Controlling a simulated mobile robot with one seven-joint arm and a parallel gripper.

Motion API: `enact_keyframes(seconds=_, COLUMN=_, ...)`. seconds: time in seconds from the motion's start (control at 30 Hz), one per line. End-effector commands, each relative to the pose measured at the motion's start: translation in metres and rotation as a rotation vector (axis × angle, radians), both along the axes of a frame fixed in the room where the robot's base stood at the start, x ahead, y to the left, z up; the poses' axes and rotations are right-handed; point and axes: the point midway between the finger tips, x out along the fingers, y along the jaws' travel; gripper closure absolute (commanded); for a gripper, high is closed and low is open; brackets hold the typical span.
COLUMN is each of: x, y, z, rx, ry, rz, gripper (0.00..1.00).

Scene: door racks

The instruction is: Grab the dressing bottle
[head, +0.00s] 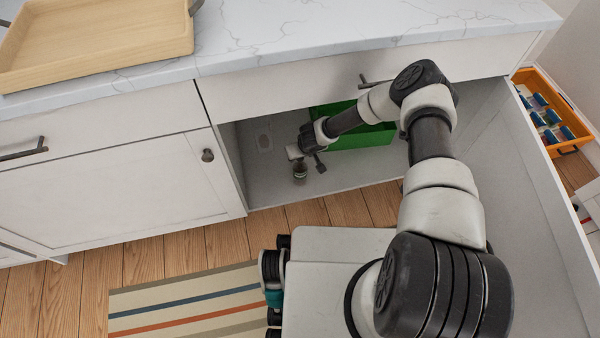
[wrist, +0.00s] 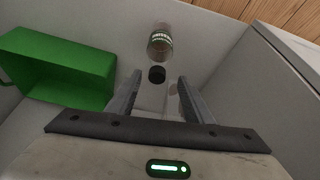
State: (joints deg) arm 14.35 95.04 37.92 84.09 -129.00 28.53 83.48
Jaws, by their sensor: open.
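The dressing bottle (head: 299,173) is small and dark with a pale label, and stands on the floor of the open cabinet in the head view. In the wrist view the bottle (wrist: 160,42) shows its clear brownish body with white-green lettering, and its black cap points toward me. My gripper (head: 306,160) is inside the cabinet, right by the bottle. In the wrist view my gripper (wrist: 157,82) is open, with the cap in line with the gap near the fingertips. The bottle's body lies beyond the fingertips, and nothing is held.
A green box (head: 363,132) stands in the cabinet behind my arm; in the wrist view the box (wrist: 62,68) is left of the fingers. Cabinet walls and the countertop (head: 300,35) enclose the space. An open door (head: 530,190) stands at right. Cabinet floor around the bottle is clear.

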Motion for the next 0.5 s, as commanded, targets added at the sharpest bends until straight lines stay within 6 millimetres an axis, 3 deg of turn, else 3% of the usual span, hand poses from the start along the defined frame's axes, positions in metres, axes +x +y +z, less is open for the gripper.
enact_keyframes(seconds=0.5, x=0.026, y=0.006, z=-0.051, rx=-0.001, ry=0.0, rz=0.001, gripper=0.53)
